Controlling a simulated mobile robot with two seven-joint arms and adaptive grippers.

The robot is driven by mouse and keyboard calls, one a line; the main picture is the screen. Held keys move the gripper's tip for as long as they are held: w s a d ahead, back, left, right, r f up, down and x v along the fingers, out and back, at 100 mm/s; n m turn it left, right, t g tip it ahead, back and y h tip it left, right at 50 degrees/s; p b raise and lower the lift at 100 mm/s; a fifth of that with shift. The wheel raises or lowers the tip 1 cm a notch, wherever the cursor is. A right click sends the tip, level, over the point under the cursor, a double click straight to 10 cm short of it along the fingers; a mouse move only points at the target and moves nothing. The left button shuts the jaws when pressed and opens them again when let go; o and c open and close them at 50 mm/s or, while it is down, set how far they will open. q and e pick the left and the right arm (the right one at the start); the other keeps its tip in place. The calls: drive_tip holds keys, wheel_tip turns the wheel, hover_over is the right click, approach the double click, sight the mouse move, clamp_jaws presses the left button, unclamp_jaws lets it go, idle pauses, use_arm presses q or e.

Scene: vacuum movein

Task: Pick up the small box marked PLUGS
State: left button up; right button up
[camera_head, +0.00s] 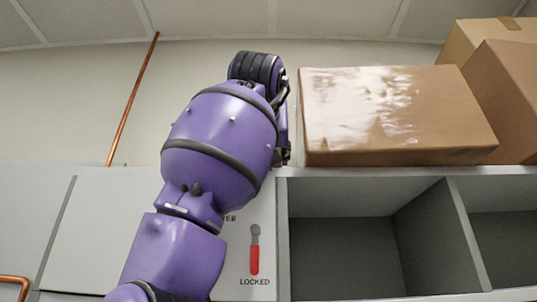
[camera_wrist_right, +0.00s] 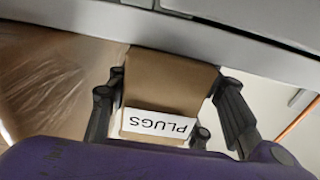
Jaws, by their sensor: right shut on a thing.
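The small brown box marked PLUGS (camera_wrist_right: 172,75) is in the right wrist view, with its white label upside down. My right gripper (camera_wrist_right: 166,88) has dark fingers on both sides of the box and is shut on it. In the head view a purple arm (camera_head: 220,135) of mine reaches up to the left end of the shelf top; its wrist hides the gripper and most or all of the small box. My left gripper is in neither view.
A large film-wrapped carton (camera_head: 395,115) stands on the shelf unit just right of the arm, with more cartons (camera_head: 505,85) beyond. Open grey compartments (camera_head: 345,255) lie below. A red lever (camera_head: 254,258) marked LOCKED is on the panel. A copper pipe (camera_head: 133,98) runs up the wall at left.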

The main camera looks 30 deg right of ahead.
drive_tip(key=shift+w+d, duration=0.1)
drive_tip(key=o, duration=1.4)
drive_tip(key=shift+w, duration=0.1)
drive_tip(key=v, duration=1.2)
drive_tip(key=shift+o, duration=0.2)
